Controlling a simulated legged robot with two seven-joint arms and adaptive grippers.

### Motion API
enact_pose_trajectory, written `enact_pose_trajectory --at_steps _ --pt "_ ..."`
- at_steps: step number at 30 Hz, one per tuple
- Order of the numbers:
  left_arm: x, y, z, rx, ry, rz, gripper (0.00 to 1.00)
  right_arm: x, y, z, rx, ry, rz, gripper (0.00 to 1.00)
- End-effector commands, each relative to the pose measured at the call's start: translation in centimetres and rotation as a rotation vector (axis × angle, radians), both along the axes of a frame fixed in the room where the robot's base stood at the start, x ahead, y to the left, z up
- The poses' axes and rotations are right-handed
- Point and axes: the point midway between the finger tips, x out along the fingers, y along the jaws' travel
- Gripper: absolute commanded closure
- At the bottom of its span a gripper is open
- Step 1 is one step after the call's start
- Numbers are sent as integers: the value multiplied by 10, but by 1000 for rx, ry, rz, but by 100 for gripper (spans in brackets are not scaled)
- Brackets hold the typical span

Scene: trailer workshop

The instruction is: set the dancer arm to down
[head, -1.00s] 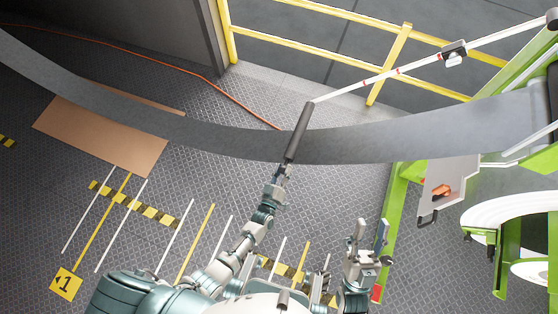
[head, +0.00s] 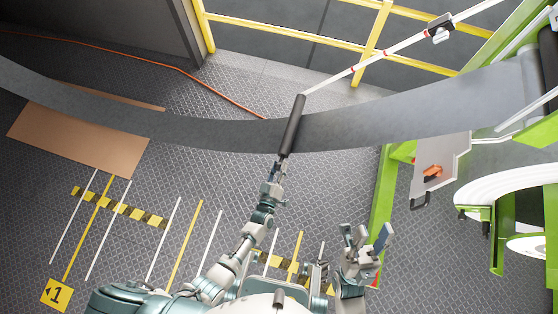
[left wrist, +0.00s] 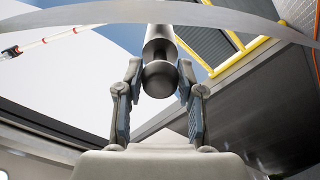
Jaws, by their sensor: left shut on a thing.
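The dancer arm (head: 400,50) is a white rod with red marks and a dark clamp-like block, running from the upper right down to a dark roller (head: 292,122). It slopes across in front of the yellow railing. My left gripper (head: 281,166) is shut on the near end of the roller. In the left wrist view its two fingers (left wrist: 158,88) press on both sides of the rounded roller end (left wrist: 160,77). The rod also shows there at the upper left (left wrist: 48,40). My right gripper (head: 367,238) is open and empty, fingers apart, at lower right.
A wide grey web (head: 400,117) sags across the view and meets the roller. A green machine frame (head: 381,200) with white reels (head: 510,190) stands at right. Yellow railing (head: 290,47) is behind. A brown sheet (head: 80,140) lies on the floor at left.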

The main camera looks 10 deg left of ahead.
Motion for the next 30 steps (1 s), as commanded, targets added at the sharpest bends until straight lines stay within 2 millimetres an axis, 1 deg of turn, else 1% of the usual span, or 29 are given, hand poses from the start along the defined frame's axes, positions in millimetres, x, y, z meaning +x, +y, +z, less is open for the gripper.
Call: enact_pose_trajectory --at_steps 1,2,3,4,11,14,17,20,24,27,30 --pt "-1 2 -3 0 6 3 58 0 0 0 0 0 0 60" --pt "-1 2 -3 0 6 3 50 0 0 0 0 0 0 60" --pt "-1 2 -3 0 5 2 40 0 0 0 0 0 0 60" --pt "-1 2 -3 0 5 2 37 0 0 0 0 0 0 60" --pt "-1 1 -1 0 2 1 37 0 0 -1 0 3 0 60" --pt "-3 1 -1 0 2 1 37 -1 0 -1 1 8 -2 60" --pt "-15 2 -2 0 4 0 37 -2 0 -1 1 6 -2 60" --pt "-34 3 -3 0 6 1 37 -2 0 -1 0 4 -1 60" --pt "-67 6 -3 1 6 0 37 -2 0 0 0 3 -2 60" --pt "-87 7 -3 0 6 1 37 -1 0 0 -1 3 -1 60" --pt "-104 9 -3 1 6 1 37 -1 0 0 -1 3 -1 60"
